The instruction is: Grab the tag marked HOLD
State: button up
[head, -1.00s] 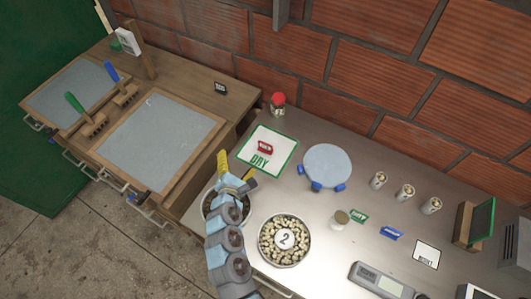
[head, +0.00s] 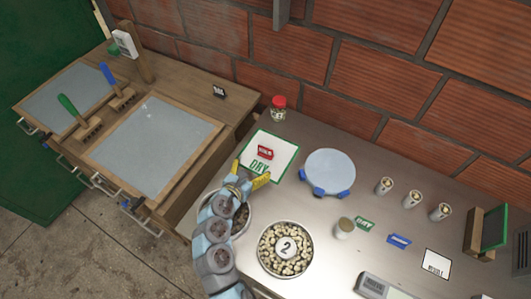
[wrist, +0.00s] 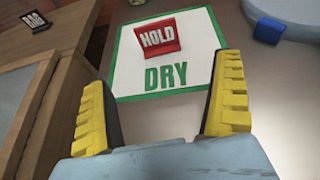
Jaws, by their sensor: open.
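The red tag marked HOLD (wrist: 159,38) stands tilted on the white, green-bordered DRY card (wrist: 202,62). In the head view the tag (head: 265,153) sits near the middle of the DRY card (head: 283,143) on the steel bench. My gripper (wrist: 164,120) is open and empty, its yellow-padded fingers spread wide at the near edge of the card. The tag lies ahead of the fingertips, between their lines and apart from them. In the head view my gripper (head: 256,177) is just in front of the card, above a bowl that my arm partly hides.
A round grey-blue plate with blue feet (head: 330,170) stands right of the card. A red-capped jar (head: 278,108) is behind it. A bowl of beans marked 2 (head: 285,249) is in front. A wooden cabinet with grey panels (head: 155,145) is at left.

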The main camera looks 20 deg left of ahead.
aim_at(265, 153)
jog(key=shift+b+x, duration=0.8)
jog(key=shift+x, duration=5.1)
jog(key=shift+r, duration=0.1)
jog(key=c, duration=1)
